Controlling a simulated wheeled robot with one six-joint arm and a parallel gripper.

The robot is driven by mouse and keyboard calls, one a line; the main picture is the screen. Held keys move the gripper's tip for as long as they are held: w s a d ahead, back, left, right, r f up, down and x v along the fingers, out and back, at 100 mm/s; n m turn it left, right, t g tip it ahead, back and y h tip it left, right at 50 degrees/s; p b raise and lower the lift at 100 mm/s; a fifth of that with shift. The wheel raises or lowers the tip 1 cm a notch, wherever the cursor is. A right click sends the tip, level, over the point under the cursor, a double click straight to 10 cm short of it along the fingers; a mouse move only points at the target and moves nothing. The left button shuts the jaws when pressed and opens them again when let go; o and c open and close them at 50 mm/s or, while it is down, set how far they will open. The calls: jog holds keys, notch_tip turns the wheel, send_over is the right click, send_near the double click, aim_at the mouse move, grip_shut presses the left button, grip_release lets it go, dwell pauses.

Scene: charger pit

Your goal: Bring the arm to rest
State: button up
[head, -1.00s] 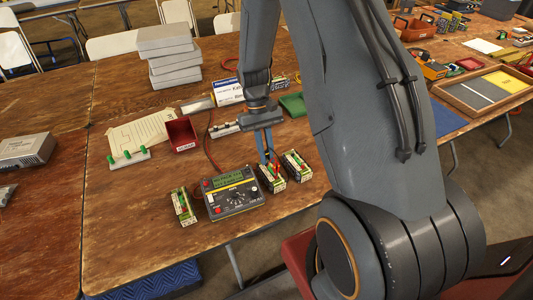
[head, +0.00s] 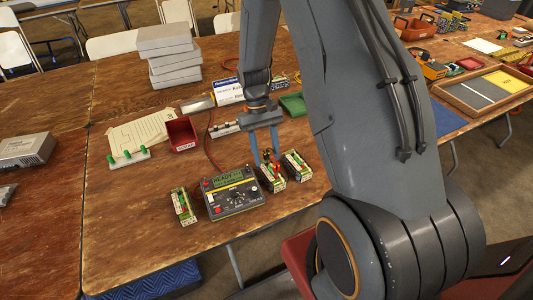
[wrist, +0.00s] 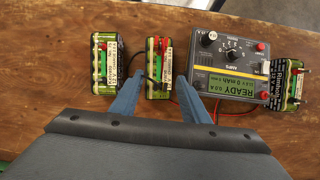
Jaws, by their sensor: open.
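My gripper (head: 265,160) is open and empty above the middle battery pack (head: 273,178), its blue fingers spread. In the wrist view the fingers (wrist: 160,82) point toward this pack (wrist: 158,68), one on each side; I cannot tell whether they touch it. Dark and red lead ends appear on top of the pack, and a black lead curves beside it. The charger (head: 233,193) lies left of that pack in the head view, its green screen lit with READY. Another pack (head: 297,165) stands to the right and one (head: 183,207) left of the charger.
A green tray (head: 293,104) lies behind the gripper. The table's front edge is close to the packs.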

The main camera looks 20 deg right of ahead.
jog(key=shift+r, duration=0.1)
jog(key=shift+r+p, duration=2.5)
jog(key=shift+r, duration=1.2)
jog(key=shift+a+r, duration=0.1)
jog(key=s+a+r+t+b, duration=0.6)
jog(key=s+r, duration=0.1)
jog(key=s, duration=0.3)
jog(key=shift+a+r+n, duration=0.3)
jog(key=shift+a, duration=0.1)
